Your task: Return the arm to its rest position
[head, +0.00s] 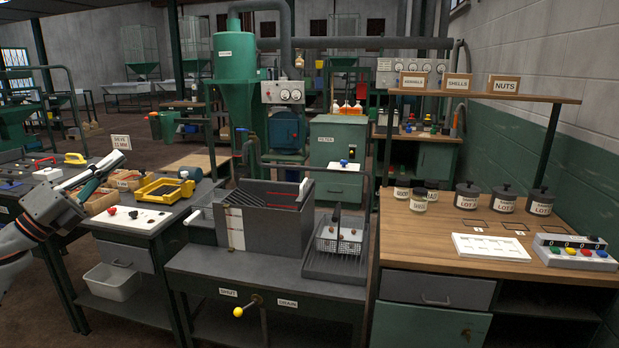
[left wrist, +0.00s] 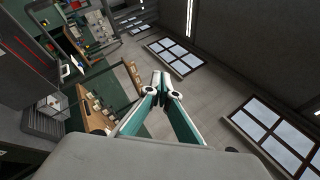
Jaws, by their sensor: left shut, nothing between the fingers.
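My left arm comes in from the left edge of the head view. Its gripper (head: 116,160) is raised in front of the left bench, with its fingers pointing up and to the right. In the left wrist view the teal fingers of the left gripper (left wrist: 161,80) meet at their tips, with nothing between them. Beyond them the room appears tilted, with a wall, windows and floor. My right gripper is in neither view.
A grey tank (head: 262,222) stands in the middle beside a wire basket (head: 339,240). A wooden bench (head: 420,235) with jars is at right. The air around the left gripper looks clear.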

